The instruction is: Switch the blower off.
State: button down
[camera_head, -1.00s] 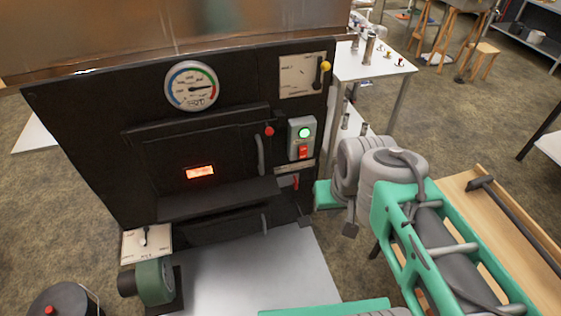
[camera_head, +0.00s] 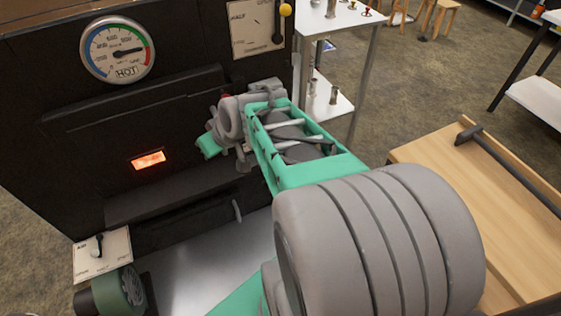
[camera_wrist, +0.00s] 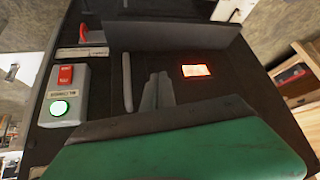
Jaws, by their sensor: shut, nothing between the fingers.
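In the wrist view a grey switch box (camera_wrist: 64,95) sits on the black front panel, with a red rocker (camera_wrist: 66,75) and a round button (camera_wrist: 59,108) lit green. The picture is upside down there, so the rocker shows above the light. My gripper (camera_wrist: 158,78) is shut and empty, its fingers in front of the panel, to the right of the box in this view and apart from it. In the head view my arm hides the box and the gripper's fingertips. A green round housing (camera_head: 120,290), which looks like the blower, stands at the lower left.
A vertical door handle (camera_wrist: 127,82) stands out between my fingers and the box. A red lever (camera_wrist: 90,36) and a ledge (camera_wrist: 180,40) also show there. The head view shows a gauge (camera_head: 118,50), a yellow-knobbed lever (camera_head: 284,12) and a wooden bench (camera_head: 440,180) at the right.

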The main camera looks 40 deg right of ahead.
jog(key=w+d+f+t+b, duration=0.35)
jog(key=d+f+b, duration=0.45)
jog(key=d+f, duration=0.3)
jog(key=s+d+f+m+t+h+b, duration=0.1)
jog(key=d+f+m+t+h+b, duration=0.15)
jog(key=d+b, duration=0.35)
jog(key=s+d+f+m+t+h+b, duration=0.1)
jog(key=s+d+f+h+b, duration=0.2)
jog(key=d, duration=0.6)
jog(key=a+b+x, duration=0.1)
jog(key=x, duration=0.8)
jog(key=shift+w+r, duration=0.25)
jog(key=shift+w, duration=0.1)
jog(key=shift+y, duration=0.25)
jog(key=s+a+b, duration=0.1)
jog(key=s+a, duration=0.1)
jog(key=s, duration=0.4)
jog(key=shift+s+b, duration=0.3)
jog(key=shift+b, duration=0.1)
jog(key=shift+f, duration=0.15)
